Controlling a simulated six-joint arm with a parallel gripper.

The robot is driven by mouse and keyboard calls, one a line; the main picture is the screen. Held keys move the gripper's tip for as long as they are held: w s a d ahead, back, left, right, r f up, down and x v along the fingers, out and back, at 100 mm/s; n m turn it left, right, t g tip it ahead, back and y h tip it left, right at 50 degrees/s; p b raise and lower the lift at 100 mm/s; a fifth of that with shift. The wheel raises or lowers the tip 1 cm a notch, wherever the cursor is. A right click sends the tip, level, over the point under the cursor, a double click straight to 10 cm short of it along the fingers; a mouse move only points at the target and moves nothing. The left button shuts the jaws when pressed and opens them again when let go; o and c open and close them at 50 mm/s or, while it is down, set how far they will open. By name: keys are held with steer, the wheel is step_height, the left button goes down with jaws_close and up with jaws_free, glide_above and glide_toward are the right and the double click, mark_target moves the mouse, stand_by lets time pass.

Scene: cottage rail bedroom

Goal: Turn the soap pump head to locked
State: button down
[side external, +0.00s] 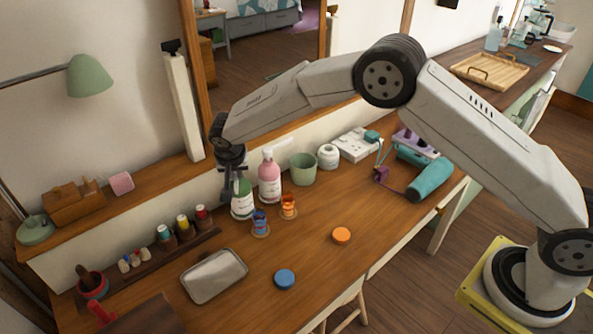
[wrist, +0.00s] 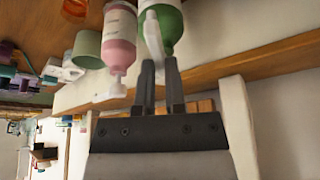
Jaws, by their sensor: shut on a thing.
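A green bottle (side external: 242,205) with a pale label stands upright on the wooden desk; it also shows in the wrist view (wrist: 172,22). Its white pump head (wrist: 153,36) sits between the fingers of my gripper (wrist: 160,68), which is shut on it. In the side view my gripper (side external: 229,188) reaches down over the green bottle from above and hides most of its head. A pink bottle (side external: 269,182) with a white pump stands upright just to the right. In the wrist view the pink bottle (wrist: 119,35) is to the left of my fingers, apart from them.
Two small colored glasses (side external: 288,206) stand close in front. A metal tray (side external: 214,276) lies at the front left. A mirror frame (side external: 196,60) rises behind.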

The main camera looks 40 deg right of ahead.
steer(key=shift+w+a+m+g+h, duration=0.25)
steer(key=shift+w+a+m+g, duration=0.1)
steer(key=shift+m, duration=0.7)
steer(key=shift+w+a+m+g+h, duration=0.2)
steer(key=shift+w+a+m+g, duration=0.1)
steer(key=shift+m, duration=0.7)
steer(key=shift+w+a+m+g+h, duration=0.25)
steer(key=shift+w+a+m, duration=0.1)
steer(key=shift+m, duration=0.7)
steer(key=shift+w+m+g, duration=0.45)
steer(key=shift+m+g, duration=0.05)
steer(key=shift+m, duration=0.7)
steer(key=c, duration=0.7)
jaws_free()
steer(key=shift+a, duration=0.1)
steer(key=shift+v, duration=3.9)
